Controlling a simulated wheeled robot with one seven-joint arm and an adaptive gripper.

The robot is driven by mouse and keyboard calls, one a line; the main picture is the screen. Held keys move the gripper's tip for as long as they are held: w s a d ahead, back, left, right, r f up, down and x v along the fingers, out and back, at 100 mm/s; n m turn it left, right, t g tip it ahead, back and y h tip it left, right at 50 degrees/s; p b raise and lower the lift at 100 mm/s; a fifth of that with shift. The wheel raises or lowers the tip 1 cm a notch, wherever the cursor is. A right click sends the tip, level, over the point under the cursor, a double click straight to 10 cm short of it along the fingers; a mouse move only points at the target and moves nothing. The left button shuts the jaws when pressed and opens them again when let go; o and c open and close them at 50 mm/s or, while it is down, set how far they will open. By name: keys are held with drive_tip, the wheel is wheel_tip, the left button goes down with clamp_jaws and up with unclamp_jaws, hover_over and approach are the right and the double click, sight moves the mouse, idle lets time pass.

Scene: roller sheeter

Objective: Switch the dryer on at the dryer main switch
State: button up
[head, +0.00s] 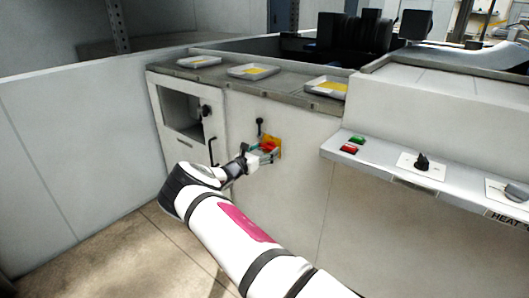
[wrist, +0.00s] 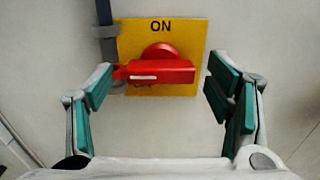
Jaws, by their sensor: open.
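The dryer main switch is a red rotary handle (wrist: 158,71) on a yellow plate (wrist: 188,32) with "ON" printed at the top. The handle's bar lies horizontal, with a white line along it. It covers most of the lettering below, which I cannot read fully. In the head view the yellow plate (head: 277,147) sits on the white cabinet front, partly hidden behind my gripper (head: 262,154). In the wrist view my gripper (wrist: 160,90) is open, with one green-padded finger on each side of the handle. The left finger is close to the bar's left end; I cannot tell whether they touch.
A grey conduit (wrist: 107,40) runs down beside the plate's left edge. In the head view, a cabinet opening (head: 181,110) is left of the switch. A control shelf (head: 400,165) with red and green buttons and knobs juts out at right. Trays (head: 253,71) lie on top.

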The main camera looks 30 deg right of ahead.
drive_tip(key=c, duration=1.2)
drive_tip(key=shift+o, duration=0.2)
drive_tip(key=shift+m, duration=0.3)
drive_tip(key=m, duration=0.3)
drive_tip(key=shift+s+f+m, duration=0.1)
drive_tip(key=shift+m, duration=0.3)
drive_tip(key=m, duration=0.4)
drive_tip(key=shift+b, duration=0.3)
drive_tip(key=m, duration=0.5)
drive_tip(key=shift+m, duration=2.3)
